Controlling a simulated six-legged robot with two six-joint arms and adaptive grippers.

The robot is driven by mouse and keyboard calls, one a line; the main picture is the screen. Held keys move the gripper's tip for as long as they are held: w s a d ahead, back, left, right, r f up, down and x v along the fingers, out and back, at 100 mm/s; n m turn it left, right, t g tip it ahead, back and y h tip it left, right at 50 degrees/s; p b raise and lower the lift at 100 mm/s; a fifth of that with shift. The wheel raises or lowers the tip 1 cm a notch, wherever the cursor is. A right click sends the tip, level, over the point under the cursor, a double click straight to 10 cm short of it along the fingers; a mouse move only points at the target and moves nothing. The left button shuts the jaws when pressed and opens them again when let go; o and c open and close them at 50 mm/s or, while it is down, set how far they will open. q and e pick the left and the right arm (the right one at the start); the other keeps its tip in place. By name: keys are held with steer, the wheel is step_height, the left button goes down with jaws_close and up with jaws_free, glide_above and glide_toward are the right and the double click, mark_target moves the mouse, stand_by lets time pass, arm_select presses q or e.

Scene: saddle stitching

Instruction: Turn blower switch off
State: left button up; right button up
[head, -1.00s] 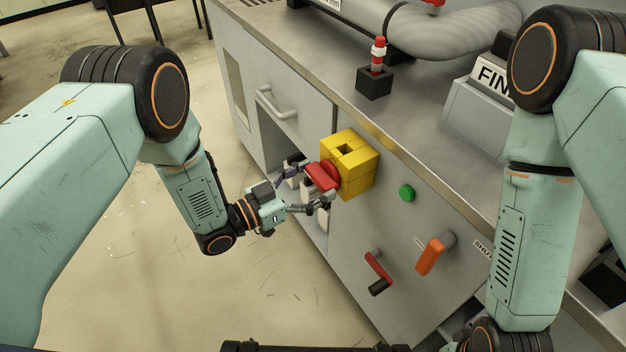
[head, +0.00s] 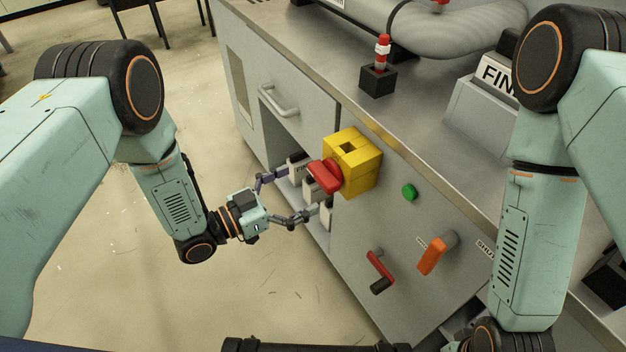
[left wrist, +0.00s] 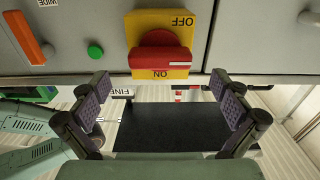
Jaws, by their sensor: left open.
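The blower switch is a yellow box (head: 362,158) with a red handle (head: 324,176) on the grey cabinet front. In the left wrist view the yellow plate (left wrist: 160,20) reads OFF and ON, both upside down. Its red handle (left wrist: 160,58) lies crosswise, a white mark at its right end, with OFF above and ON below in the picture. My left gripper (head: 294,198) is open and empty, just left of the handle and apart from it. Its spread fingers show in the left wrist view (left wrist: 160,92). My right forearm is at the right; its gripper is out of view.
A green button (head: 409,192), a red lever (head: 377,268) and an orange lever (head: 434,254) are on the cabinet front. An open recess with pale boxes (head: 298,168) is behind my left fingers. A drawer handle (head: 278,102) is above it.

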mark_target(317, 180)
arm_select(q)
steer(key=v, duration=0.8)
steer(key=shift+d, duration=0.15)
steer(key=x, duration=1.2)
steer(key=shift+w, duration=0.1)
